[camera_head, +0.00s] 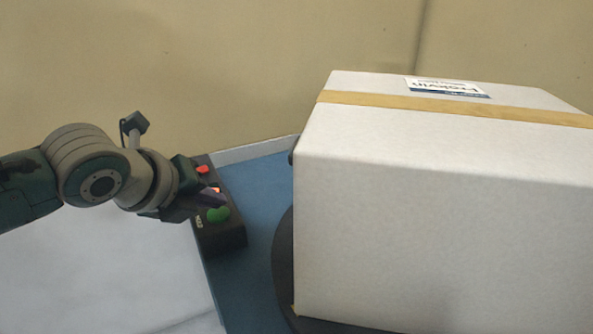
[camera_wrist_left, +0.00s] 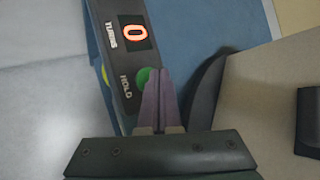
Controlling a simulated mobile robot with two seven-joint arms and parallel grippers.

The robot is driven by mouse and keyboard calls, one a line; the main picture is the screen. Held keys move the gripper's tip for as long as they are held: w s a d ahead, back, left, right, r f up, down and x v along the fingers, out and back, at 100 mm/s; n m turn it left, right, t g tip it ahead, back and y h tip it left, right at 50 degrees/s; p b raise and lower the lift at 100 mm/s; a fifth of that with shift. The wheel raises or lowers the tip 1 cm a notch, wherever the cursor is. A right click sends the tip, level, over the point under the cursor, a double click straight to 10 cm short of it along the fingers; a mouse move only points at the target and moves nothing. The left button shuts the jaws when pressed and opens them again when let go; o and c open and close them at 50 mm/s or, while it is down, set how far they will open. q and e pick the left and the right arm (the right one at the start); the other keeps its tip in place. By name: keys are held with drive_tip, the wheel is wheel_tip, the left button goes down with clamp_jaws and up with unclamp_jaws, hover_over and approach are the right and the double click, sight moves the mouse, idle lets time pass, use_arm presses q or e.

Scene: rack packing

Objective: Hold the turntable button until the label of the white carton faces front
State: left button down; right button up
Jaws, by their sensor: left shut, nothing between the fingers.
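The white carton (camera_head: 440,220) stands upright on the dark turntable (camera_head: 284,262) at the right of the head view. A tan tape strip crosses its top, and a white and blue label (camera_head: 446,88) lies on the top beyond the tape, its print upside down. The large near side is plain.
The box's display (camera_wrist_left: 137,32) reads 0 beside the word TURNS. A pale flat surface (camera_head: 100,275) lies under my left arm. Blue floor (camera_head: 258,190) shows between control box and carton. A beige wall (camera_head: 250,60) stands behind. My right gripper is out of view.

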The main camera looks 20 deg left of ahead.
sight(215, 218)
use_arm(q)
drive_tip(key=shift+f, duration=0.65)
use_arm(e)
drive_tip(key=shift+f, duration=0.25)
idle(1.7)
use_arm(q)
drive_tip(key=shift+r, duration=0.1)
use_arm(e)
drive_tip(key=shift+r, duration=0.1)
use_arm(q)
drive_tip(key=shift+r+p, duration=0.8)
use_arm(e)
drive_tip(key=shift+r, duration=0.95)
use_arm(q)
wheel_tip(215, 218, up, 5)
drive_tip(key=p, duration=0.5)
drive_tip(key=shift+p, duration=0.35)
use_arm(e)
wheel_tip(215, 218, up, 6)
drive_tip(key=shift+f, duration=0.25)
